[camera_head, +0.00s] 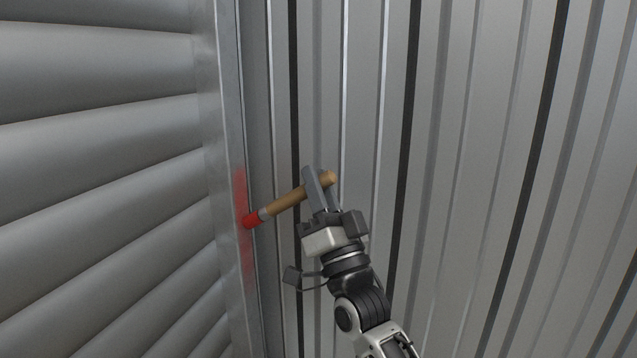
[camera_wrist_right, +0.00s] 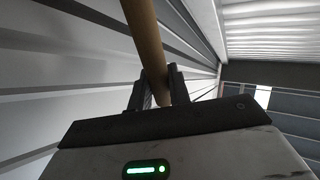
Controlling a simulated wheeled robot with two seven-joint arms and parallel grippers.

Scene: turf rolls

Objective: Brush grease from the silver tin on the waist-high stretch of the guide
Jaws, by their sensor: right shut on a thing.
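My right gripper (camera_head: 319,188) is shut on the wooden handle of a brush (camera_head: 288,201). The brush's red tip points left and lies at the metal guide (camera_head: 229,120), seeming to touch it. A red smear of grease (camera_head: 241,190) runs up and down the guide around the tip. In the right wrist view the brush handle (camera_wrist_right: 148,42) passes between the fingers of the right gripper (camera_wrist_right: 156,85). The silver tin is not in view. My left gripper is not in view.
A ribbed roller shutter (camera_head: 100,150) fills the left side, beside the guide. A corrugated metal wall (camera_head: 480,150) stands behind and to the right of my right arm. No loose objects show near the arm.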

